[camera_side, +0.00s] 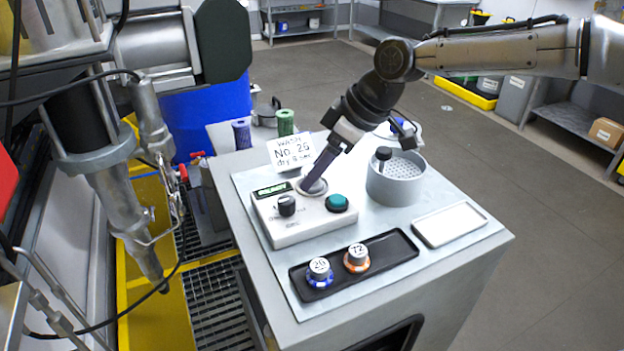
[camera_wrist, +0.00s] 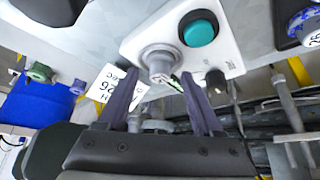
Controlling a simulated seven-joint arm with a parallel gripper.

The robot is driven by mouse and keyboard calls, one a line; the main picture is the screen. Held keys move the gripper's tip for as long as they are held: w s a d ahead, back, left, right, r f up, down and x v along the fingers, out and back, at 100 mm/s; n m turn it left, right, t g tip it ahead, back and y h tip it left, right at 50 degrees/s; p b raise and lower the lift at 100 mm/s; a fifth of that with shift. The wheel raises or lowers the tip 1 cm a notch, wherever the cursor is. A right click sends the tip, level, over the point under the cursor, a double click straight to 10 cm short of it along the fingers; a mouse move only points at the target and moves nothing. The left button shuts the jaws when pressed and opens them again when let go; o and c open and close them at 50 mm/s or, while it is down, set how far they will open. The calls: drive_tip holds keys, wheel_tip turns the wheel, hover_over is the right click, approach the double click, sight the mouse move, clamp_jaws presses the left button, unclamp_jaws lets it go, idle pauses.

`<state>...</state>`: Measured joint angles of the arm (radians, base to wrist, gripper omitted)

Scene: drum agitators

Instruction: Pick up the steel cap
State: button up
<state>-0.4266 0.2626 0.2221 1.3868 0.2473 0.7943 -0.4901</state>
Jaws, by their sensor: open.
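The steel cap (camera_side: 317,187) appears as a round grey metal piece on the white control box (camera_side: 290,226), partly hidden behind my fingers in the side view. In the wrist view, the steel cap (camera_wrist: 160,60) lies just beyond and between my fingertips. My gripper (camera_side: 307,186) points down and to the left at it. The dark fingers of my gripper (camera_wrist: 158,78) are apart, with nothing clearly held between them. I cannot tell whether a finger touches the cap.
The box also carries a teal button (camera_side: 337,202) and a black knob (camera_side: 287,205). A perforated grey drum (camera_side: 396,180), a white tray (camera_side: 449,224) and a black tray (camera_side: 389,249) with two numbered pieces are nearby.

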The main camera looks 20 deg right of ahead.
drive_tip(key=shift+w+a+f, duration=0.15)
drive_tip(key=shift+f, duration=0.15)
drive_tip(key=shift+c, duration=0.3)
clamp_jaws()
drive_tip(key=shift+r, duration=0.2)
